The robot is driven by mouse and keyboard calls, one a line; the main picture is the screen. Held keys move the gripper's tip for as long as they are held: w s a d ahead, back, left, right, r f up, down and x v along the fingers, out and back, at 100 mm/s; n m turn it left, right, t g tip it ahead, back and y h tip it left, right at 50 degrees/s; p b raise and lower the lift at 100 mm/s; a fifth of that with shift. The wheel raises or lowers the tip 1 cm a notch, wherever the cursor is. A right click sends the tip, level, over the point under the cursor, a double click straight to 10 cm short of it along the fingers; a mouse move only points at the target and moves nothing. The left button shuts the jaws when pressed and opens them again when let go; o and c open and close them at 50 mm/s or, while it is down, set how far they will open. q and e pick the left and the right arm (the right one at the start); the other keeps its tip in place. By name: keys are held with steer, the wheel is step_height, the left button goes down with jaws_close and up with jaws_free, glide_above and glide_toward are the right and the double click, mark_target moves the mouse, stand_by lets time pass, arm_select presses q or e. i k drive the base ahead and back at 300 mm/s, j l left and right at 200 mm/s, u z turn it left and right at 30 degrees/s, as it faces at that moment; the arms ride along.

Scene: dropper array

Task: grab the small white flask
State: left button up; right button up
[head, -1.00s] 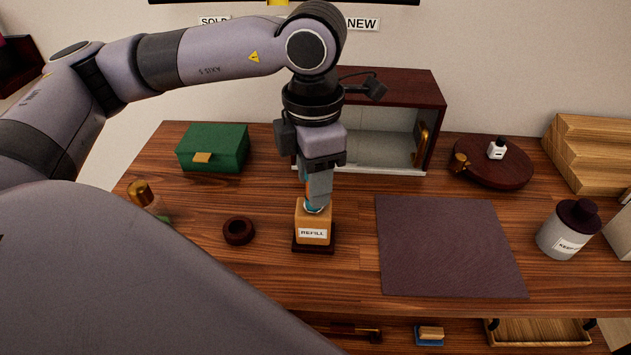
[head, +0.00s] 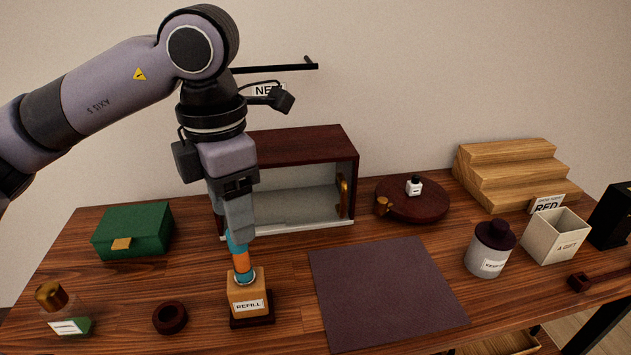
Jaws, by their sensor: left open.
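The small white flask (head: 414,186) has a black cap and a dark mark on its front. It stands upright on a round dark-red wooden turntable (head: 428,208) right of the cabinet. My left gripper (head: 240,262) points down, far to the left of the flask and well apart from it. Its fingertips are just over the tan block labelled REFILL (head: 246,293). Teal and orange show at the fingertips; I cannot tell whether this is finger or a separate thing. My right gripper is out of view.
An open-front cabinet (head: 300,146) stands behind my left gripper. A green box (head: 133,230), a gold-capped bottle (head: 67,310) and a dark ring (head: 170,318) are left. A bare mat (head: 385,290) lies in the middle. The KEEP bottle (head: 489,250) and wooden steps (head: 512,172) are right.

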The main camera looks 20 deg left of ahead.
mark_target(413, 187)
steer(key=k+j, duration=0.2)
steer(key=k, duration=0.3)
steer(key=k+j, duration=0.15)
steer(key=k, duration=0.35)
